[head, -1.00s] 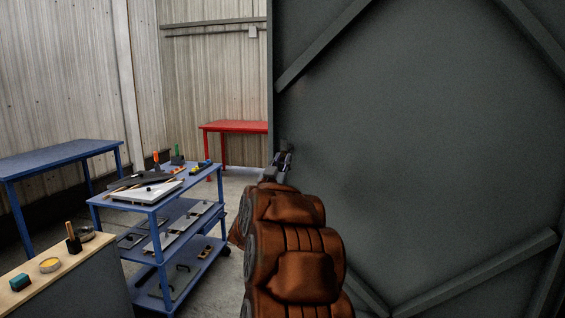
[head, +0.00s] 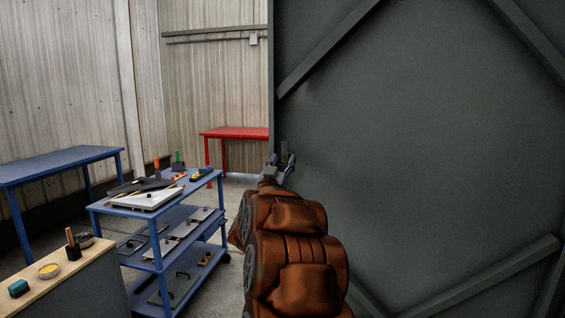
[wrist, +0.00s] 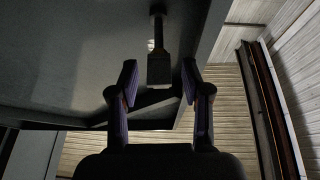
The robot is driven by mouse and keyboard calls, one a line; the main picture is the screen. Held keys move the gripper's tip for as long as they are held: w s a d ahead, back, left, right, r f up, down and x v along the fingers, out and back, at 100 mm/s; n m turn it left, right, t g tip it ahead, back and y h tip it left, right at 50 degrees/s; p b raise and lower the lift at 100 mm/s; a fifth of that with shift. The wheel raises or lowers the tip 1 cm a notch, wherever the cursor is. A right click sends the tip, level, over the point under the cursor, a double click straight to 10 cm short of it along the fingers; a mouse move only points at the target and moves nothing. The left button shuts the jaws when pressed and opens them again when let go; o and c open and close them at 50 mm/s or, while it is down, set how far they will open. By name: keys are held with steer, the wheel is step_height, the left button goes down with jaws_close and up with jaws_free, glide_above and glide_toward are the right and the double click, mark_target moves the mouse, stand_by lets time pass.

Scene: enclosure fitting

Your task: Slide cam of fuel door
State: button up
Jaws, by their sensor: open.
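The fuel door is a large dark grey panel (head: 400,150) with diagonal braces, filling the right of the head view. It also spans the upper left of the wrist view (wrist: 70,60). The cam, a dark bar ending in a block (wrist: 159,70), hangs from the panel's face near its edge. In the head view a small grey piece that looks like the cam (head: 284,149) shows at my fingers. My gripper (wrist: 159,75) is open, with one finger on each side of the block. Gaps show on both sides in the wrist view; depth is hard to judge.
A blue trolley (head: 152,212) with tools and plates stands left of my arm. A wooden-topped bench (head: 35,290) is at the lower left. A blue table (head: 60,165) and a red table (head: 235,132) stand further back. Floor shows between trolley and door.

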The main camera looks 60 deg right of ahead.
steer(key=v, duration=1.2)
steer(key=shift+r, duration=0.15)
stand_by(0.4)
